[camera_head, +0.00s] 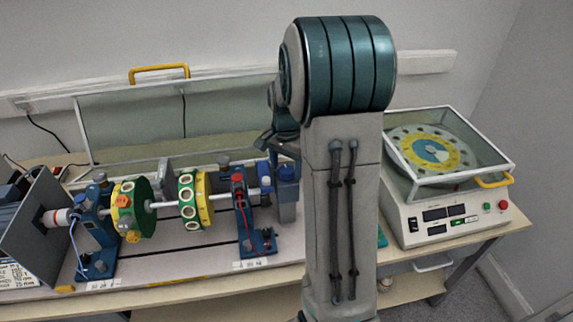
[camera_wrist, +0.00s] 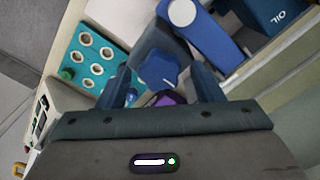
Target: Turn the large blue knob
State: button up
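A large blue lobed knob (camera_wrist: 159,68) shows in the wrist view, on a grey part just beyond my fingers. My gripper (camera_wrist: 160,76) is open, one finger to either side of the knob in the picture, with a gap on each side. I see no contact, and cannot tell the depth between fingertips and knob. A smaller purple knob (camera_wrist: 170,98) lies below it in the picture, partly hidden by my gripper body.
A teal tray with round holes (camera_wrist: 88,56) is at left. A shaft rig with a green-yellow disc (camera_head: 132,208) stands left of my arm, a covered dial machine (camera_head: 445,215) right.

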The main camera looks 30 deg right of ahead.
jog(key=c, duration=0.8)
jog(key=shift+n, duration=0.4)
jog(key=n+b, duration=0.2)
jog(key=n, duration=0.2)
jog(key=shift+n, duration=0.4)
jog(key=n+b, duration=0.1)
jog(key=n, duration=0.5)
jog(key=o, duration=1)
